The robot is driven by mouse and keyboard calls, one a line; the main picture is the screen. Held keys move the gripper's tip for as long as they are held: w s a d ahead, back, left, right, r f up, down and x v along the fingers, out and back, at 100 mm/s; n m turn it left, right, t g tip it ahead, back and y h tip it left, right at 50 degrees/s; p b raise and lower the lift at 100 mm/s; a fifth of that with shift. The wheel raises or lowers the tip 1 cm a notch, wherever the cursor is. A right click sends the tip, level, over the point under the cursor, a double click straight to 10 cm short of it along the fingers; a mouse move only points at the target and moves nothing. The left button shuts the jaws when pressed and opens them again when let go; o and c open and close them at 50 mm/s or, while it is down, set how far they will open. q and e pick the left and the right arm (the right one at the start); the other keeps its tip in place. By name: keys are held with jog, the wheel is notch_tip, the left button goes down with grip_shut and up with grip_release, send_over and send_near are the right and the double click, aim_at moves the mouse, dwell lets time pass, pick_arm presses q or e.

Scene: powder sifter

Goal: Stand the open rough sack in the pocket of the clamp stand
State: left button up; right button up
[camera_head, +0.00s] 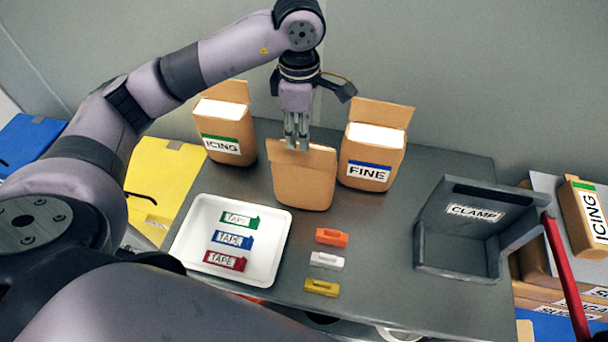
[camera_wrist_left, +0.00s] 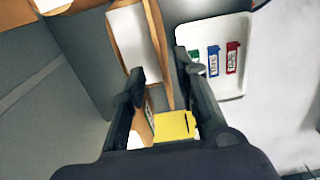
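An open sack (camera_head: 303,185) with no label visible stands upright on the grey table between the ICING and FINE sacks; I take it as the rough sack. The left wrist view shows its white filling (camera_wrist_left: 132,40). My left gripper (camera_head: 297,143) points down at its raised back flap. In the left wrist view, the fingers (camera_wrist_left: 160,78) are apart, with the brown flap between them; I cannot tell whether either touches it. The grey clamp stand (camera_head: 432,248), labelled CLAMP, is at the table's right, its pocket empty. My right gripper is not in view.
The ICING sack (camera_head: 225,115) and FINE sack (camera_head: 372,150) stand close on either side. A white tray (camera_head: 190,225) holds three tapes. A red bar (camera_head: 567,280) crosses the right side.

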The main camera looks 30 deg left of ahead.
pick_arm(q)
notch_tip(320, 180, down, 4)
jog(key=shift+s+f+p, duration=0.15)
jog(key=shift+p, duration=1.1)
jog(key=shift+f, duration=0.25)
jog(key=shift+c, duration=0.4)
grip_shut()
jog(key=shift+w+r, duration=0.15)
jog(key=shift+w, duration=0.05)
